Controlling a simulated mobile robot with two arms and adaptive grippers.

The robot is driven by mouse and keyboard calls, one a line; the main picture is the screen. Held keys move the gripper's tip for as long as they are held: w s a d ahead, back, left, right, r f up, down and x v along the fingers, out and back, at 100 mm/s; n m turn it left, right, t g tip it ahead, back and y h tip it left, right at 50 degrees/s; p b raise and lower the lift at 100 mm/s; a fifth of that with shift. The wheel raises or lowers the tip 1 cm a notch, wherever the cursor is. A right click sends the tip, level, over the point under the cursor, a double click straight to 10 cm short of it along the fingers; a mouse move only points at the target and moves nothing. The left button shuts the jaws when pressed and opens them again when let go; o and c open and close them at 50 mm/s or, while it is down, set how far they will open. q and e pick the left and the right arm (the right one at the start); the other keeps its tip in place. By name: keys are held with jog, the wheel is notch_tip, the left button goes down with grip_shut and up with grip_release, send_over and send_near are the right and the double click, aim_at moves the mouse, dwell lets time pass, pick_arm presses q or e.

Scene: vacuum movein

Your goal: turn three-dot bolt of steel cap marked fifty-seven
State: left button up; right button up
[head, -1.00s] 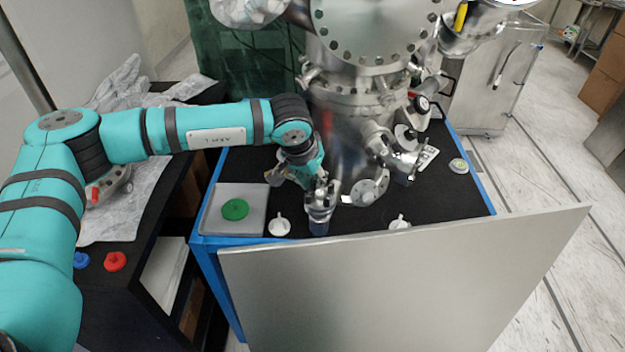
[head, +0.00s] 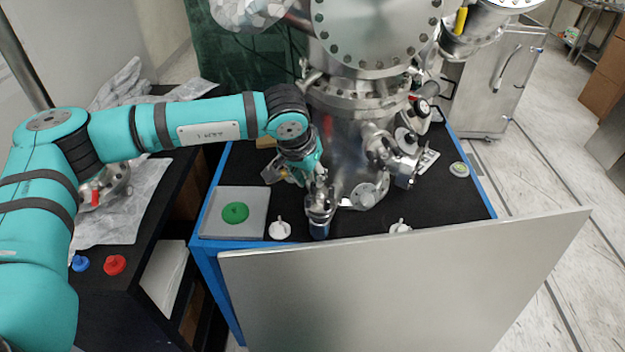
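My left arm comes in from the left, and its gripper (head: 319,222) points down at the front of the steel chamber (head: 345,150), above the black tabletop. A dark blue piece shows at the gripper's lower end; I cannot tell whether it is held or part of the gripper. A round steel disc (head: 365,194) sits low on the chamber front, just right of the gripper and apart from it in the picture. No number or dots can be read on any cap, so the cap marked fifty-seven cannot be picked out. My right gripper is not in view.
A grey tray (head: 212,226) with a green disc (head: 235,213) lies left of the gripper. White knobbed pieces stand near the front edge (head: 279,230) (head: 400,227). A grey panel (head: 400,285) rises in front. Red (head: 115,265) and blue (head: 80,262) knobs lie at left.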

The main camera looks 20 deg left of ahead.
pick_arm(q)
jog(key=v, duration=0.9)
jog(key=shift+r, duration=0.25)
